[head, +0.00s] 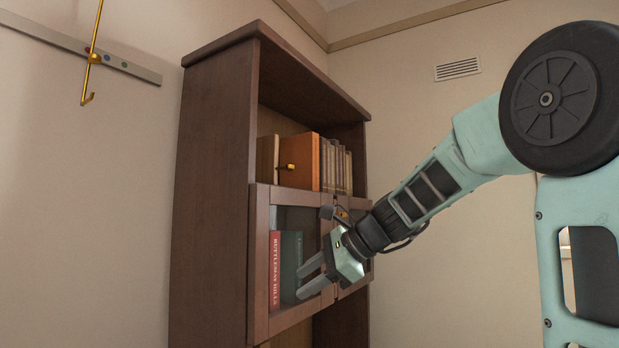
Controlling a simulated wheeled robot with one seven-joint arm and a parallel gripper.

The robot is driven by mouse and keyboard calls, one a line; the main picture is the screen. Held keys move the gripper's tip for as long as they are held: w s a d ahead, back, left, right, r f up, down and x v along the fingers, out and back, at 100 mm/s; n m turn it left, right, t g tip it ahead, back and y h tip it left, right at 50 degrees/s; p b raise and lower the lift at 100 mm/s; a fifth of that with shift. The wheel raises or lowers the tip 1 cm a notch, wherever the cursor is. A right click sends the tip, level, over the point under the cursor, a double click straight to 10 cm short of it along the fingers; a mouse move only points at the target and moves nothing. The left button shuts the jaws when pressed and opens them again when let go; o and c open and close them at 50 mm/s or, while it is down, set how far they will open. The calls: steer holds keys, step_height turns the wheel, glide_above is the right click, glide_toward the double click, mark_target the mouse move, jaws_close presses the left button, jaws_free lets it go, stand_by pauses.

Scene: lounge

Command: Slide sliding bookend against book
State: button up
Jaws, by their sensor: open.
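An upright orange-brown panel (302,150) with a small brass knob (288,167) on its face stands on the open upper shelf in the head view; it looks like the sliding bookend. Several tan books (337,168) stand in a row to its right. A brown book or block (267,158) stands to its left, with a gap between. Whether the panel touches the tan books, I cannot tell. My gripper (300,281) is open and empty, fingers pointing left, below the shelf and in front of the lower compartment. It is apart from the panel.
The dark wooden bookcase (213,190) has framed doors (258,262) below the open shelf. A red book (275,270) and a dark green one (290,262) stand behind my fingers. A brass hook (87,97) hangs from a wall rail (130,68) at left.

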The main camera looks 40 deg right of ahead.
steer(key=d+r+m+t, duration=0.3)
steer(key=d+r, duration=0.2)
steer(key=r, duration=0.4)
steer(key=m+t, duration=0.4)
glide_toward(289, 167)
steer(key=shift+y, duration=0.4)
steer(key=p+x, duration=0.2)
steer(key=x, duration=0.1)
steer(key=p+x, duration=0.3)
steer(key=x, duration=0.1)
steer(key=d+p+x, duration=0.1)
steer(key=p+x, duration=0.1)
steer(key=x, duration=0.1)
steer(key=shift+w, duration=0.55)
jaws_close()
steer(key=shift+d, duration=0.1)
